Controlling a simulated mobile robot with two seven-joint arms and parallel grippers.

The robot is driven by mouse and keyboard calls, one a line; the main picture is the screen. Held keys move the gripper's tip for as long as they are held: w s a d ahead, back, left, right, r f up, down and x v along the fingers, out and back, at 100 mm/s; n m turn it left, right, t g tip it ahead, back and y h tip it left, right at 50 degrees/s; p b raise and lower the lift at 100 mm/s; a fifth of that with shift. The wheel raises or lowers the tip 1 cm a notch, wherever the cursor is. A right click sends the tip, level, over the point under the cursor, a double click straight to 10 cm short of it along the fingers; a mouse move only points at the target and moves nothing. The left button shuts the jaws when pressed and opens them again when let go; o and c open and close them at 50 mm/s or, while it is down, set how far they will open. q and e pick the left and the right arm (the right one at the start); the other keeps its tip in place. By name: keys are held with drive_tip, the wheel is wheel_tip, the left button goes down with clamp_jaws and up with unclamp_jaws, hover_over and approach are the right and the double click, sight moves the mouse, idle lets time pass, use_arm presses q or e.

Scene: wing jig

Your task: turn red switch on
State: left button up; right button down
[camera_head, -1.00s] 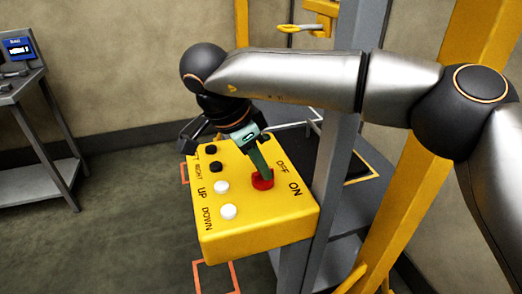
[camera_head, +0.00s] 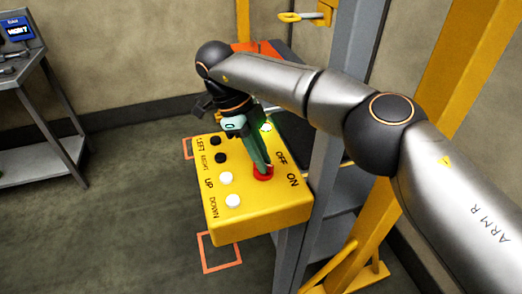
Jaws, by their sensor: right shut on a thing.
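The red switch (camera_head: 264,174) sits on the top face of the yellow control box (camera_head: 258,213), beside the OFF and ON labels. My right gripper (camera_head: 262,168) reaches down from above with its green fingers shut on the red switch. The fingers hide part of the switch, so I cannot tell which label it points to. My left gripper is not in view.
Black buttons (camera_head: 217,144) and white buttons (camera_head: 226,178) line the box's left side. A grey post (camera_head: 332,110) and yellow beams (camera_head: 430,110) stand to the right. The floor between is clear.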

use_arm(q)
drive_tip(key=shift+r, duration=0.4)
use_arm(e)
drive_tip(key=shift+m+g, duration=0.3)
drive_tip(key=shift+m, duration=0.4)
drive_tip(key=c, duration=0.9)
unclamp_jaws()
use_arm(q)
drive_tip(key=shift+p, duration=0.3)
